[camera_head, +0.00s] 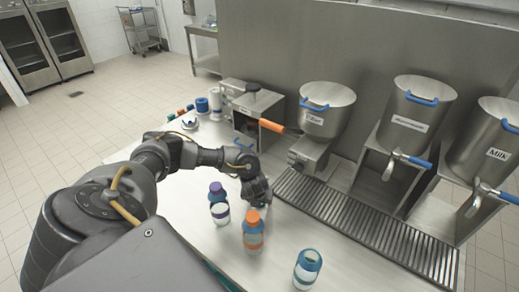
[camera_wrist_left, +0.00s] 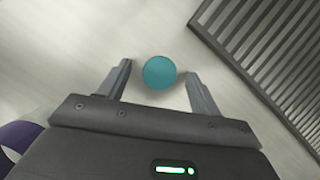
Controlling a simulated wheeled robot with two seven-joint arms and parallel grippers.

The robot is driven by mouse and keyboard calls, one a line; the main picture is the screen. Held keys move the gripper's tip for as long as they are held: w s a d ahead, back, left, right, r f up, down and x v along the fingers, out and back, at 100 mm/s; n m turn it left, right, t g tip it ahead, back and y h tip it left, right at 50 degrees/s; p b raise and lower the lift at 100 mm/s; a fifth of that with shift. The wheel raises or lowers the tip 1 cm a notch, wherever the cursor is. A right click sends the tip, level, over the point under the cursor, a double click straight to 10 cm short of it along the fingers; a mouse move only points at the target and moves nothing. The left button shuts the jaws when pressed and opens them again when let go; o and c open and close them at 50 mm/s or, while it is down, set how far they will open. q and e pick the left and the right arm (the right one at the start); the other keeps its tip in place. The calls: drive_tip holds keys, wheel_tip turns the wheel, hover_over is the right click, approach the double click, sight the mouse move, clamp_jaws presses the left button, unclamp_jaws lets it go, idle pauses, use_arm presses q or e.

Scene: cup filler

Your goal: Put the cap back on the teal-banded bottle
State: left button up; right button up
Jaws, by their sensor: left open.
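The teal-banded bottle (camera_head: 307,268) stands upright and uncapped at the front of the counter in the head view. A round teal cap (camera_wrist_left: 159,73) shows in the left wrist view on the pale counter. My left gripper (camera_wrist_left: 157,76) is open, with one finger on each side of the cap and a gap on both sides. In the head view my left gripper (camera_head: 260,195) points down at the counter, behind the capped bottles, and hides the cap. The height of the fingertips above the counter is unclear. My right gripper is not in view.
An orange-capped bottle (camera_head: 253,232) and a purple-capped bottle (camera_head: 219,205) stand close to my left gripper. A slotted drain grate (camera_head: 360,225) lies to the right, below steel dispensers (camera_head: 327,105). The counter between the teal-banded bottle and the grate is clear.

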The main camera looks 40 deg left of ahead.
use_arm(q)
drive_tip(key=shift+f, duration=0.1)
drive_tip(key=c, duration=1.1)
wheel_tip(320, 180, up, 10)
drive_tip(key=shift+b, duration=0.3)
